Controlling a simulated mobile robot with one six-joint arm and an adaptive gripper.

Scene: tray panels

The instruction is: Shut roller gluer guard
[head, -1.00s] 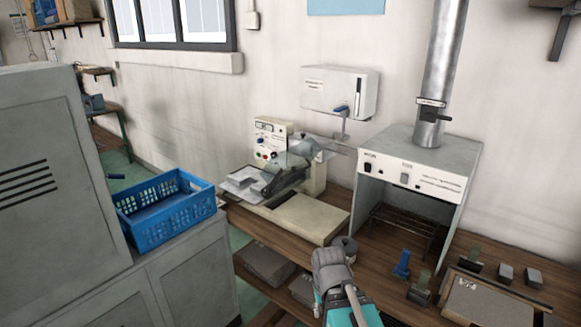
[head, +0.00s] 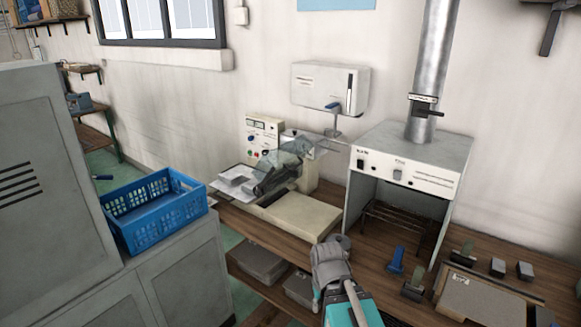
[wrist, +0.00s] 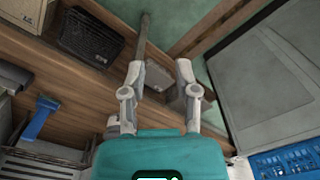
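The roller gluer (head: 305,217) is a beige machine on the wooden bench, left of the fume hood, with a knobbed control panel (head: 263,138) at its back left. Its clear guard (head: 290,158) is tilted up over the dark roller part (head: 275,180); its exact angle is hard to tell. My gripper (wrist: 160,76) is open and empty in the wrist view, its two fingers spread above the bench's edge area. In the head view my arm is at the bottom centre, right of and in front of the gluer, apart from the guard; its fingertips are not clear there.
A blue crate (head: 128,226) stands on the grey cabinet (head: 185,262) at left. The fume hood (head: 405,150) stands right of the gluer. A blue tool (head: 397,260) and several small blocks lie at right. Grey boxes (head: 258,262) sit on the shelf below.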

